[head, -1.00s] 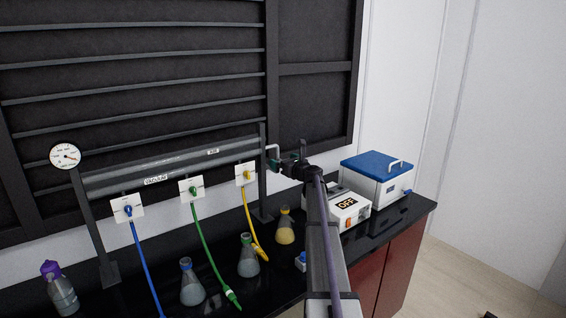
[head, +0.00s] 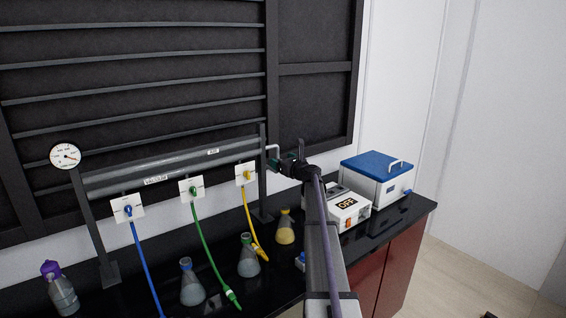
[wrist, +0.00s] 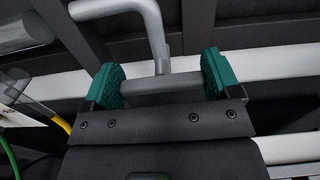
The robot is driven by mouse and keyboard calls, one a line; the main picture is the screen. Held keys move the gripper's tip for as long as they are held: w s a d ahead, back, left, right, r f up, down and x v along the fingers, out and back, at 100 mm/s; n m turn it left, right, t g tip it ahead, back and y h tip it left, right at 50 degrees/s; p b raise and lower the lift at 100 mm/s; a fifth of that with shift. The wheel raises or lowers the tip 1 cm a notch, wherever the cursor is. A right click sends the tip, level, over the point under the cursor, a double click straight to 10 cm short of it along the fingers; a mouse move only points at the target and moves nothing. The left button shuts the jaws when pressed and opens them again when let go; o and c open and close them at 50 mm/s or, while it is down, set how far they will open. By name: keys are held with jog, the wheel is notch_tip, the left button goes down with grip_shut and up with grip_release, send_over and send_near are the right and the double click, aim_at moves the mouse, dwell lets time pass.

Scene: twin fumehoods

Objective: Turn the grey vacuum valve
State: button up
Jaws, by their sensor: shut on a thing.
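The grey vacuum valve shows in the wrist view as a flat grey handle (wrist: 165,86) on a bent grey pipe, with the stem above it. My gripper (wrist: 163,77) has its green-padded fingers on either end of this handle and is shut on it. In the head view my gripper (head: 277,165) is at the right end of the grey manifold pipe, beside the upright post. The valve's bent pipe (head: 274,149) shows just above it; the handle itself is mostly hidden there by my gripper.
The manifold carries blue (head: 127,209), green (head: 192,189) and yellow (head: 246,175) valves with hoses. A round gauge (head: 65,156) is at its left end. Several flasks stand on the black bench below. A box reading OFF (head: 347,207) and a blue-lidded box (head: 377,178) are at right.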

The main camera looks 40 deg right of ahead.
jog(key=n, duration=0.3)
jog(key=shift+n, duration=0.4)
jog(key=n, duration=0.4)
jog(key=shift+a+n, duration=0.15)
jog(key=shift+n, duration=0.15)
jog(key=n, duration=0.4)
jog(key=shift+f, duration=0.15)
jog(key=shift+a+n, duration=0.1)
jog(key=shift+n, duration=2)
jog(key=o, duration=0.8)
